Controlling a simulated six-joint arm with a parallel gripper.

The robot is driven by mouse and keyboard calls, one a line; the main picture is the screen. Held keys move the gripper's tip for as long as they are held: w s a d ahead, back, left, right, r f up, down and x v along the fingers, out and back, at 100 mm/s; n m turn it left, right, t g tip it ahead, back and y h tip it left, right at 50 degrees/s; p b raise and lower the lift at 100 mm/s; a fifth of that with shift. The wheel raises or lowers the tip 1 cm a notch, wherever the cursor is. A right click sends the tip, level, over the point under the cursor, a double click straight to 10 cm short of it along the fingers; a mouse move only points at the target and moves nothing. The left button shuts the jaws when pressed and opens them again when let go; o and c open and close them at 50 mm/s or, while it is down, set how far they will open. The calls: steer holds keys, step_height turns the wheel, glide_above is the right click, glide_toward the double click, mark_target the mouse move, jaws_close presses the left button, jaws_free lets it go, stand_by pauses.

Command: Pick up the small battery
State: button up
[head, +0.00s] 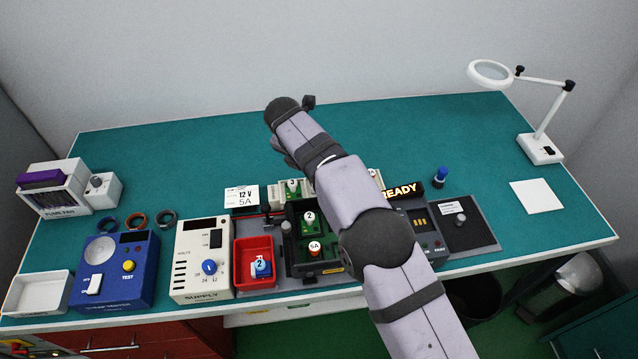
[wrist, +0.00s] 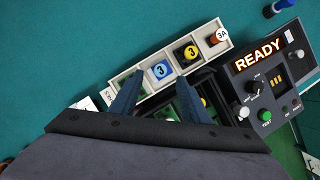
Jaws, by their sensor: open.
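No label marks a small battery, so I cannot tell for certain which thing it is. A small blue upright cylinder (head: 440,176) with a pale band stands alone on the table at the right; it also shows at the top right edge of the wrist view (wrist: 280,6). My gripper (wrist: 157,78) is open and empty in the wrist view. Its fingertips are over a pale compartment tray (wrist: 118,80). A blue piece marked 3 (wrist: 162,70) lies in line between and beyond the tips. In the head view my arm mostly hides the gripper.
The tray also holds a yellow piece marked 3 (wrist: 188,52) and a piece marked 3A (wrist: 219,37). A red bin (head: 240,283), a supply unit (head: 190,265), a blue tester (head: 112,262) and a READY unit (wrist: 262,80) line the front. The table's back is clear.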

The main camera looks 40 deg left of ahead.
steer(key=shift+p+x, duration=1.5)
steer(key=shift+x, duration=1.3)
steer(key=shift+d, duration=0.1)
jaws_close()
